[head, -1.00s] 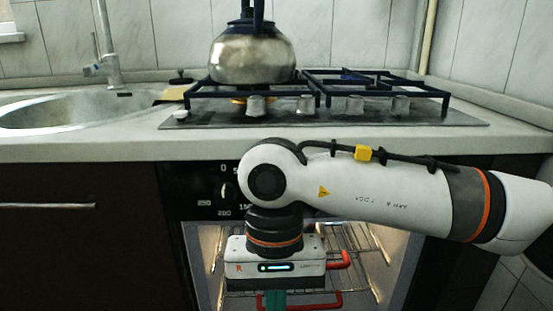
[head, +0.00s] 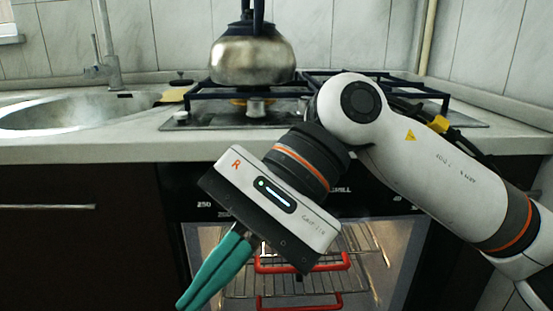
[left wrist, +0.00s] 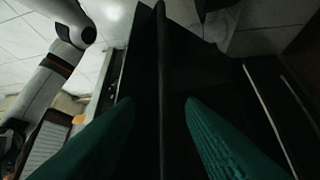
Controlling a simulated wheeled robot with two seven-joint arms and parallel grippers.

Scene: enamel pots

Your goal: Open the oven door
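The oven (head: 410,262) is under the hob. Its lit cavity shows in the head view, with wire racks (head: 290,283) inside. The door does not show clearly there; its lower part is out of frame. My right gripper (head: 186,306) is in front of the oven's left side, tilted down-left, with its teal fingers together and nothing visible between them. My left gripper (left wrist: 160,100) shows only in the left wrist view. Its teal fingers are apart, with a long dark bar (left wrist: 161,60) running between them. I cannot tell whether they touch it, or whether it is the door's edge or handle.
A steel kettle (head: 252,55) stands on the hob's left grate. The sink (head: 60,115) is at the left. Red handles (head: 300,264) show at the racks. A dark cupboard (head: 75,240) is left of the oven. My right arm crosses the right side of the oven front.

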